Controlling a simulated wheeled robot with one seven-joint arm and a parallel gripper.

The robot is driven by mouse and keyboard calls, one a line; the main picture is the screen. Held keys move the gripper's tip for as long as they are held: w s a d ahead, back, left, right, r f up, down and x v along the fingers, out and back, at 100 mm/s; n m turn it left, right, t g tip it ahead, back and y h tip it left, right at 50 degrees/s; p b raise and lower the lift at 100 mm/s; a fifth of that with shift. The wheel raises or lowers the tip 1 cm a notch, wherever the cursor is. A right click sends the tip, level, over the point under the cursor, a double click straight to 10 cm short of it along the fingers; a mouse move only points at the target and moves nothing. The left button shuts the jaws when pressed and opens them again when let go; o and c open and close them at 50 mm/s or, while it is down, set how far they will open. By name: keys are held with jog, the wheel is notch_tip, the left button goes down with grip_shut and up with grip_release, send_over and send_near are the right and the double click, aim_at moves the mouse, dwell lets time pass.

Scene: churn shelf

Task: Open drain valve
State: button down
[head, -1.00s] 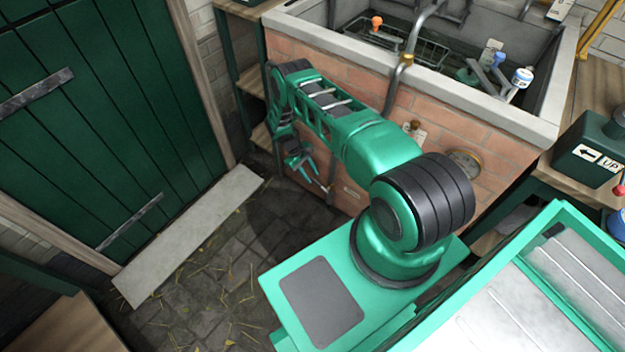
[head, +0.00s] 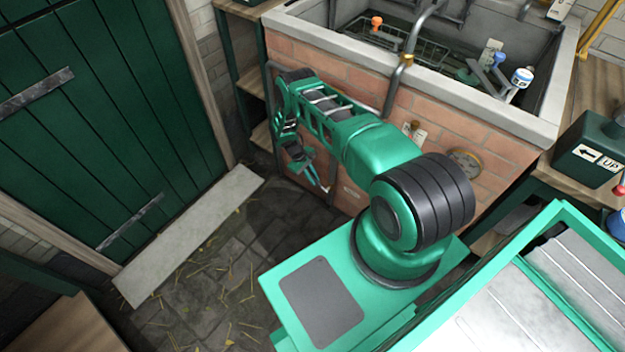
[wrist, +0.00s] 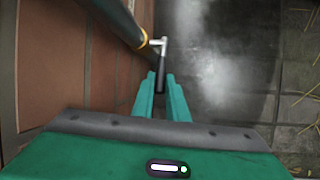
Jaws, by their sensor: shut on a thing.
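The drain valve's lever shows in the wrist view as a short metal crank with a black grip (wrist: 161,76). It joins a dark drain pipe (wrist: 112,18) at a brass collar (wrist: 143,39). My gripper (wrist: 161,84) has its green fingers closed on the black grip. In the head view my gripper (head: 318,179) is low in front of the brick wall, near the floor. The lever there is small and mostly hidden by the fingers, so its exact angle is hard to tell.
The brick sink front (head: 440,130) stands close beside my gripper, with the basin above. A green door (head: 100,120) and pale threshold slab (head: 190,235) lie to the left. The stone floor (head: 215,265) between is open, with scattered straw.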

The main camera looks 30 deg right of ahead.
jog(key=shift+d+r, duration=0.1)
jog(key=shift+s+r, duration=0.1)
jog(key=shift+s, duration=0.05)
jog(key=shift+s+d+r+t+y, duration=0.15)
jog(key=shift+s+r+t+y, duration=0.15)
jog(key=shift+t, duration=0.4)
jog(key=shift+s+d+r+t+y, duration=0.1)
jog(key=shift+s+r+t+y, duration=0.2)
jog(key=shift+t, duration=0.4)
jog(key=shift+r, duration=0.1)
jog(key=c, duration=1.7)
grip_release()
jog(key=shift+c, duration=0.2)
jog(key=shift+w+a+r, duration=0.15)
jog(key=shift+r, duration=0.4)
notch_tip(320, 180, up, 9)
jog(key=a, duration=0.1)
jog(key=shift+w+a+r, duration=0.2)
jog(key=shift+w+a, duration=0.15)
